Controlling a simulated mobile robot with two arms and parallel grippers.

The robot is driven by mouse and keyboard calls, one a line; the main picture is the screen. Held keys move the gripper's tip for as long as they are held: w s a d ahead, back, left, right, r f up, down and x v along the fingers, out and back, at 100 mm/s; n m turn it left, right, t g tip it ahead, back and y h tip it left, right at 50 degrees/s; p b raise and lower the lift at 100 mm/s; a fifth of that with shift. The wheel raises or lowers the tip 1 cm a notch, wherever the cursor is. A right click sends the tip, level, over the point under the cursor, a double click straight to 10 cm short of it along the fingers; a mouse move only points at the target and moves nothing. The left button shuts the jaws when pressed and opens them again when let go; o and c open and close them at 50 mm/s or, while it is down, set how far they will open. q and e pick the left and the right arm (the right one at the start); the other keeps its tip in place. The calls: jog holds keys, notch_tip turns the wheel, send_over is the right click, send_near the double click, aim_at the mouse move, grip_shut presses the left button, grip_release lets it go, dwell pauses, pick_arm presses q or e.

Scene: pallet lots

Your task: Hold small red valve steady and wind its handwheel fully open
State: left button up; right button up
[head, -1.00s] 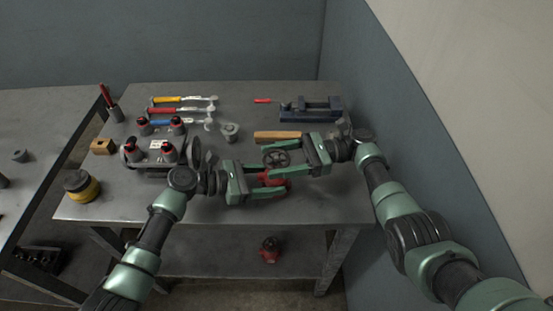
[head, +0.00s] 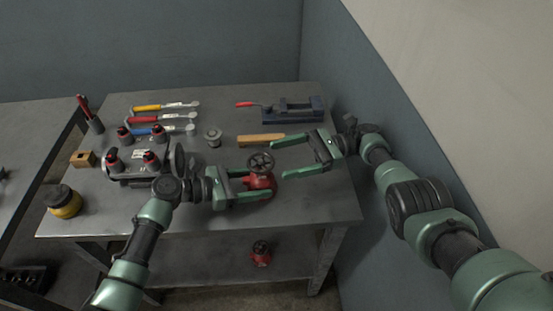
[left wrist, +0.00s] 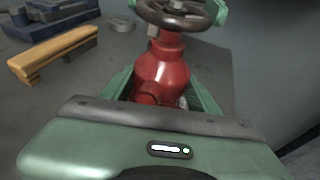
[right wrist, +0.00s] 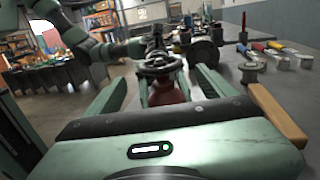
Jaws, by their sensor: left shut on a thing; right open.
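The small red valve (head: 259,181) stands upright on the workbench with its dark handwheel (head: 261,162) on top. My left gripper (head: 262,187) is shut on the valve's red body, which also fills the middle of the left wrist view (left wrist: 163,72). My right gripper (head: 287,158) is open, to the right of the handwheel and apart from it. In the right wrist view the handwheel (right wrist: 159,64) shows ahead, between and beyond the open fingers. The far side of the valve body is hidden.
A wooden-handled tool (head: 260,140) lies just behind the valve, with a blue vise (head: 292,110) farther back. A grey fitting (head: 213,138) stands behind left. Another red valve (head: 261,254) sits on the lower shelf.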

dwell(0.4)
pick_arm(q)
jog(key=o, duration=1.1)
jog(key=shift+c, duration=0.2)
jog(key=shift+a, duration=0.1)
